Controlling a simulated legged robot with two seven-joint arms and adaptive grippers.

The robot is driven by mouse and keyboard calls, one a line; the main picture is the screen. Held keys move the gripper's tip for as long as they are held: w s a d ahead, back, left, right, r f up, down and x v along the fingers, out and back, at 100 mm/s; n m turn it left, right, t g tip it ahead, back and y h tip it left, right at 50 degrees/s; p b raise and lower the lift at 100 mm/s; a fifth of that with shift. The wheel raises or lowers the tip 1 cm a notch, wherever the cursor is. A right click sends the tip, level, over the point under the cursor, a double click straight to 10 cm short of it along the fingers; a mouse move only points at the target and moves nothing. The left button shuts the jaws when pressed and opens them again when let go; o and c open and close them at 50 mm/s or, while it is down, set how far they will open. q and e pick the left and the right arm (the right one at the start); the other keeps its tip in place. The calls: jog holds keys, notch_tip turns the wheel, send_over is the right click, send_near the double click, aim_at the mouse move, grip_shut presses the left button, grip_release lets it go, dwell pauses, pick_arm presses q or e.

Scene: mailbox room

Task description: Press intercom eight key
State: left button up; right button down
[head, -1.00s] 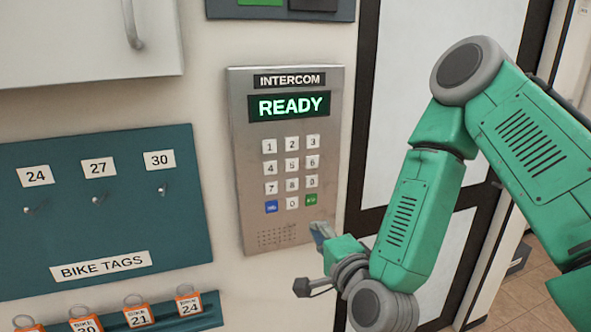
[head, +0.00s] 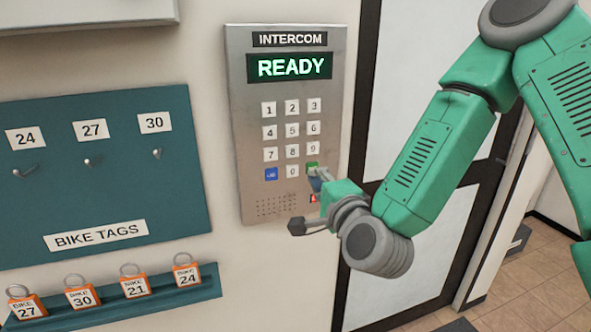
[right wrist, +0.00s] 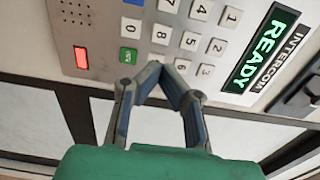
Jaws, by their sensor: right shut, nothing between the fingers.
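The steel intercom panel (head: 238,120) is on the wall, with its screen (head: 291,67) reading READY. The eight key (head: 292,151) is in the middle column, third row; it also shows in the right wrist view (right wrist: 162,34). My right gripper (head: 313,172) is shut and empty, in front of the panel's lower right by the green key (head: 312,165). In the right wrist view its fingertips (right wrist: 165,70) meet in front of the nine key, which they partly cover, to the side of the eight key. Contact cannot be told. My left gripper is not in view.
A teal bike tag board (head: 100,180) with hooks hangs left of the panel. Below it, a ledge (head: 208,283) holds several orange tags. A red light (right wrist: 81,59) glows at the panel's lower corner. A dark-framed door (head: 420,262) stands to the right.

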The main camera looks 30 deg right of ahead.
aim_at(293, 153)
jog(key=p+x, duration=0.3)
jog(key=x, duration=0.8)
jog(key=shift+w+r+p, duration=0.1)
jog(key=shift+p, duration=0.25)
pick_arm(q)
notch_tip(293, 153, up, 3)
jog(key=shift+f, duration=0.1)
pick_arm(e)
jog(key=shift+w, duration=0.15)
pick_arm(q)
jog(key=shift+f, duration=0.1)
